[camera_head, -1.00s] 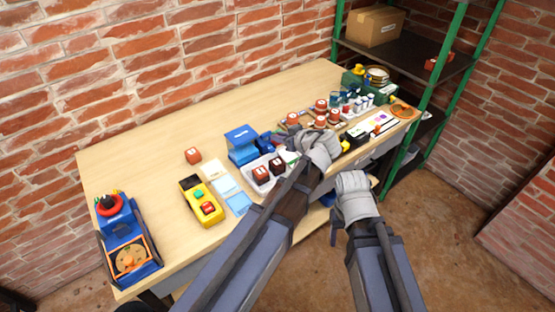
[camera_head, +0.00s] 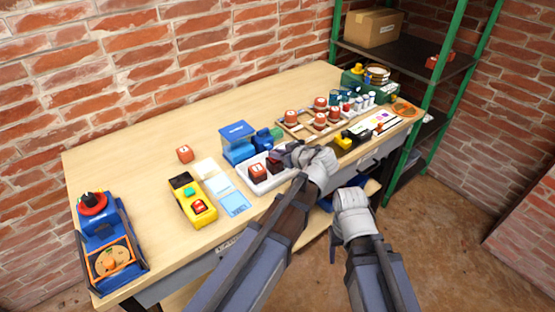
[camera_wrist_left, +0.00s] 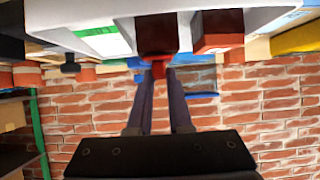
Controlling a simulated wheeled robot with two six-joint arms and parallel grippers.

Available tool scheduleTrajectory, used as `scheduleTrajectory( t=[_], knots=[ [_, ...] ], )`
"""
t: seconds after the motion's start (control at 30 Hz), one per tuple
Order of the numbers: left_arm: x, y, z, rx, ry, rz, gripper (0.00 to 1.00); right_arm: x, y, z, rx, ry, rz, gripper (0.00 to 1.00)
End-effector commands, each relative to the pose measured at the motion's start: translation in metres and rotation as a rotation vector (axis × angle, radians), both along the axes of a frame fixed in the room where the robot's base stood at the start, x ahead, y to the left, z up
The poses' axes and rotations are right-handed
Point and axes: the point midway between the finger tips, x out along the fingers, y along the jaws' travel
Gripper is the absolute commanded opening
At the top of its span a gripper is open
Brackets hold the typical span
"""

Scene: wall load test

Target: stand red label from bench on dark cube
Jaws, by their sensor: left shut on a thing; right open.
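My left gripper (camera_head: 285,152) is over the white tray (camera_head: 262,187). In the left wrist view its two dark fingers (camera_wrist_left: 160,85) close on a small red piece, which looks like the red label (camera_wrist_left: 158,69). The label is right at the dark cube (camera_wrist_left: 157,38); I cannot tell whether it touches. The dark cube (camera_head: 273,166) sits in the tray, partly hidden by the gripper in the head view. A redder cube (camera_head: 257,172) stands beside it. My right gripper (camera_head: 347,195) is open and empty in front of the bench edge.
A blue box (camera_head: 238,148) stands behind the tray. A yellow device (camera_head: 193,203) and blue cards (camera_head: 235,203) lie to the left. A wooden rack of red-topped items (camera_head: 320,122) is behind right. The back left of the bench (camera_head: 130,145) is clear.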

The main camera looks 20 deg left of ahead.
Motion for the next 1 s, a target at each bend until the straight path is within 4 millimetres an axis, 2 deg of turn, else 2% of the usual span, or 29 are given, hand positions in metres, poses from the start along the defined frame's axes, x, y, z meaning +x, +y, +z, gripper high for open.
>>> scheduleTrajectory(
  t=[0.37, 0.4, 0.67, 1.0],
  knots=[
    [0.0000, -0.0001, -0.0044, 0.000, 0.000, 0.000, 0.00, 0.0000, 0.0000, -0.0044, 0.000, 0.000, 0.000, 0.62],
    [0.0000, 0.0000, -0.0043, 0.000, 0.000, 0.000, 0.19, 0.0000, 0.0000, -0.0044, 0.000, 0.000, 0.000, 0.62],
    [0.0000, 0.0000, -0.0032, 0.000, 0.000, 0.000, 0.48, 0.0000, 0.0000, -0.0032, 0.000, 0.000, 0.000, 0.62],
    [0.0000, 0.0000, -0.0013, 0.000, 0.000, 0.000, 0.48, 0.0000, 0.0000, -0.0013, 0.000, 0.000, 0.000, 0.62]
  ],
)
